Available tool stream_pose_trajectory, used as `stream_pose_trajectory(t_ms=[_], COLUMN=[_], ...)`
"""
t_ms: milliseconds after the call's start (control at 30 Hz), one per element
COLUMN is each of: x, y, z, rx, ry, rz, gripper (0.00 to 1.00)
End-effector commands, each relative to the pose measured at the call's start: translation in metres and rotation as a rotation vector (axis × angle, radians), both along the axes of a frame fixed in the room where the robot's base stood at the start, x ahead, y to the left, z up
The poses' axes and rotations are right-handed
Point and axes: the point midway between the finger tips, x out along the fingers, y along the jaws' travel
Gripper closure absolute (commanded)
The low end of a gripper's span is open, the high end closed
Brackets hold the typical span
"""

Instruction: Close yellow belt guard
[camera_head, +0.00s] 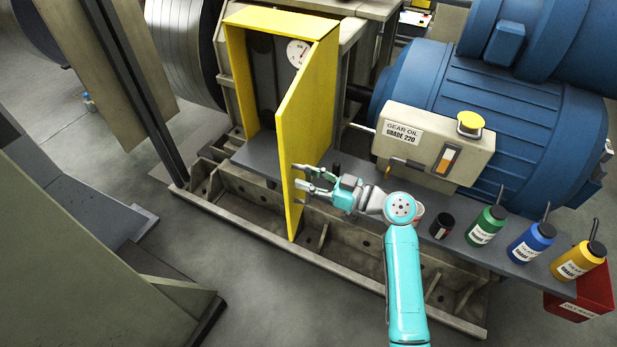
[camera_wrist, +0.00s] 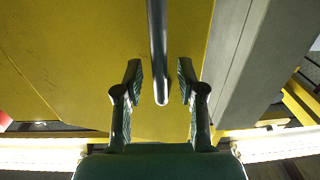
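The yellow belt guard (camera_head: 308,115) is a tall door panel. It stands swung open from its yellow housing (camera_head: 237,80), whose dark inside shows. In the wrist view the yellow panel (camera_wrist: 70,60) fills much of the picture. A grey bar handle (camera_wrist: 157,45) runs down from the top edge and ends between my fingers. My gripper (camera_head: 299,178) is at the panel's lower part, by its right face. In the wrist view my gripper (camera_wrist: 160,80) is open, one finger on each side of the bar, with gaps. Whether the bar lies at fingertip depth is unclear.
A grey shelf (camera_head: 500,258) runs below the housing, bearing several oil bottles such as a green one (camera_head: 487,226). A gear oil box (camera_head: 435,143) and a large blue motor (camera_head: 480,95) stand to the right. Floor left of the guard is partly free.

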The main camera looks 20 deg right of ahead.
Motion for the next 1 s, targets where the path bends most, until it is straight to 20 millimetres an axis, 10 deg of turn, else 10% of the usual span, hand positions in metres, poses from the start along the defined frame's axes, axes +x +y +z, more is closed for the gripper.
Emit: stream_pose_trajectory(t_ms=[333,500,1000], x=[0.0023,0.0022,0.0024], y=[0.0023,0.0022,0.0031], z=[-0.0001,-0.0001,-0.0007], rx=[0.000,0.000,-0.001], ry=[0.000,0.000,0.001], rz=[-0.001,-0.001,-0.041], gripper=[0.63,1.00,1.00])
